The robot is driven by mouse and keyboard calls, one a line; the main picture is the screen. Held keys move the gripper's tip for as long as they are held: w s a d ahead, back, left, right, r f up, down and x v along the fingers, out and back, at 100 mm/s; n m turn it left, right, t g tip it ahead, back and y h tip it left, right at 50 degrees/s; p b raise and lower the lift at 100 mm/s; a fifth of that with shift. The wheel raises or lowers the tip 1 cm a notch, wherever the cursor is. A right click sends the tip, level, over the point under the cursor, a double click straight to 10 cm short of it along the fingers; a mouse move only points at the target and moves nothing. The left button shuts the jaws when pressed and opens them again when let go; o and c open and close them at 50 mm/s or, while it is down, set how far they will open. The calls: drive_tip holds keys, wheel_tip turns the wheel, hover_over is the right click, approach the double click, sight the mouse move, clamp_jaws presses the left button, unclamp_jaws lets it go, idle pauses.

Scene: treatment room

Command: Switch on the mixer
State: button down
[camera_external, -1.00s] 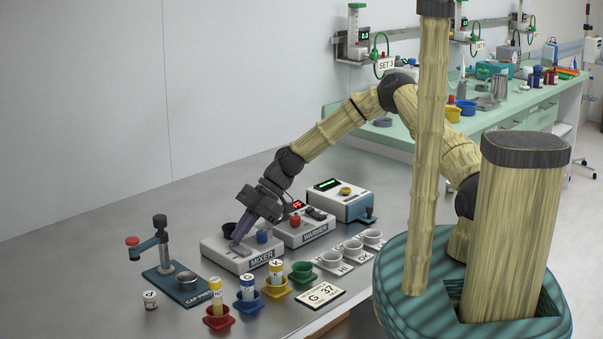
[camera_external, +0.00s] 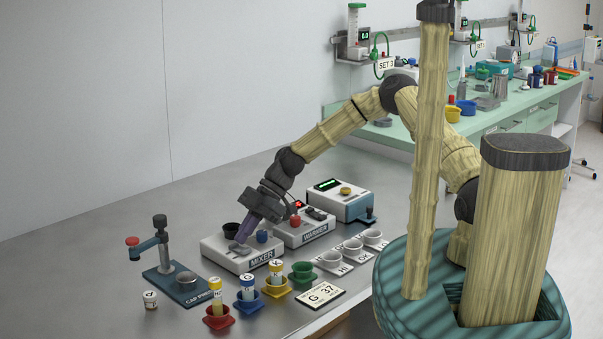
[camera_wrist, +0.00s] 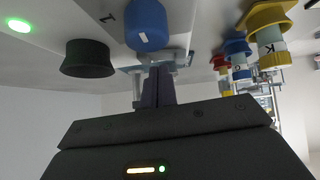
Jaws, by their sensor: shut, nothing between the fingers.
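The mixer (camera_external: 215,250) is a white box with a MIXER label on its front, a dark cup (camera_external: 230,229) and a blue knob-like part (camera_external: 262,236) on top. My gripper (camera_external: 239,246) is shut and empty, its fingertips down at the mixer's top between cup and label. A green light (camera_wrist: 19,25) glows at the upper left. Whether the fingertips touch a switch I cannot tell.
The warmer (camera_external: 306,232) stands right behind the mixer. Coloured holders with vials, such as the blue one (camera_external: 248,303), stand in front. The cap press (camera_external: 188,288) is at the left, near a loose vial (camera_external: 150,299). White cups (camera_external: 331,261) stand to the right.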

drive_tip(key=shift+r, duration=0.5)
drive_tip(key=r, duration=0.1)
drive_tip(key=r+p, duration=0.1)
drive_tip(key=shift+w+a+r, duration=0.2)
drive_tip(key=shift+r, duration=0.15)
drive_tip(key=w+a+b+v, duration=0.1)
drive_tip(key=v, duration=0.9)
drive_tip(key=shift+b, duration=0.4)
drive_tip(key=shift+r, duration=0.15)
